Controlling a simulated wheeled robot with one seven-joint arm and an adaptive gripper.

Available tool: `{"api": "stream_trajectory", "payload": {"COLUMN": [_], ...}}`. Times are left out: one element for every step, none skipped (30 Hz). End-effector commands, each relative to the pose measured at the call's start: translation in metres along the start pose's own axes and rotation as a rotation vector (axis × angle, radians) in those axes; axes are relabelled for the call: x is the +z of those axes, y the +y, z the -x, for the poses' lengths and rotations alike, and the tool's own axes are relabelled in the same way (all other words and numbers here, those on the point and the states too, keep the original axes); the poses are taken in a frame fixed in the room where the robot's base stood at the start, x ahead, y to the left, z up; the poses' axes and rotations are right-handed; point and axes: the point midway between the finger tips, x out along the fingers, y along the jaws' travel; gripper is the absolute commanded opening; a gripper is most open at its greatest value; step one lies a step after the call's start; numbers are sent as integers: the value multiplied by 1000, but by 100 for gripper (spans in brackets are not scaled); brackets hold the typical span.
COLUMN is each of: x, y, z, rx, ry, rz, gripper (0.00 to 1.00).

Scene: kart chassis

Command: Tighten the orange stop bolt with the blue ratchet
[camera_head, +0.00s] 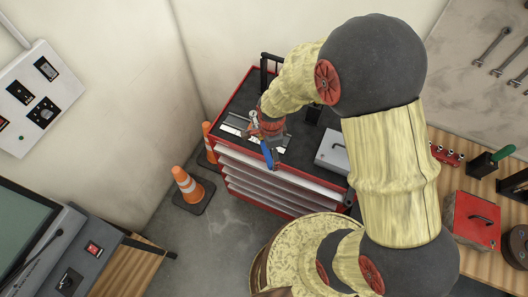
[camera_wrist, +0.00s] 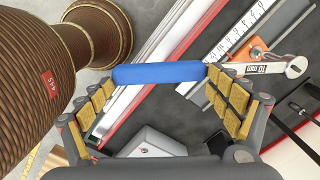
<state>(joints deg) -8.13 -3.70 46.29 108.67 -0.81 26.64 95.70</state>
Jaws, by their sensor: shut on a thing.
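The blue ratchet (camera_wrist: 160,73) lies across between my fingertips in the wrist view. My gripper (camera_wrist: 160,80) is shut on its blue handle. Its silver shaft, marked 10 mm, runs right to a ring-shaped head (camera_wrist: 297,66). An orange part (camera_wrist: 257,52), which looks like the stop bolt's mount, is beside the shaft; I cannot tell whether the head is seated on a bolt. In the head view the blue handle (camera_head: 267,154) hangs below my gripper (camera_head: 268,130) over the cabinet top, and the orange part is not clear there.
A red tool cabinet (camera_head: 270,190) with several drawers stands below my gripper. A ruler strip (camera_wrist: 240,30) lies on its dark top. A grey box (camera_head: 333,152) sits to the right. Traffic cones (camera_head: 187,185) stand on the floor at left. A workbench with a red toolbox (camera_head: 475,222) is at right.

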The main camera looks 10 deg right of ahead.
Motion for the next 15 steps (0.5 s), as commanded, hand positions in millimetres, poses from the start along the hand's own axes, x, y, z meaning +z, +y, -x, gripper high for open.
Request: {"api": "stream_trajectory", "payload": {"x": [-8, -13, -18, -23, -27, -32, -36, -40, -46, -50, -53, -59, -63, -67, -72], "y": [-1, -1, -1, -2, -2, -2, -5, -6, -8, -9, -10, -13, -14, -16, -17], "z": [1, 1, 1, 1, 1, 1, 0, 0, 0, 0, 0, 0, 0, -1, -1], "rx": [-1, -1, -1, -1, -1, -1, -2, -2, -1, -1, -1, -2, -2, -2, -2], "ry": [-1, -2, -3, -3, -4, -5, -6, -7, -8, -9, -10, -10, -11, -11, -12], "rz": [30, 52, 83, 104, 127, 157, 179, 201, 230, 252, 275, 304, 326, 349, 379], "gripper": [29, 29, 29, 29, 29, 29, 29, 29, 29, 29, 29, 29, 29, 29, 29]}}
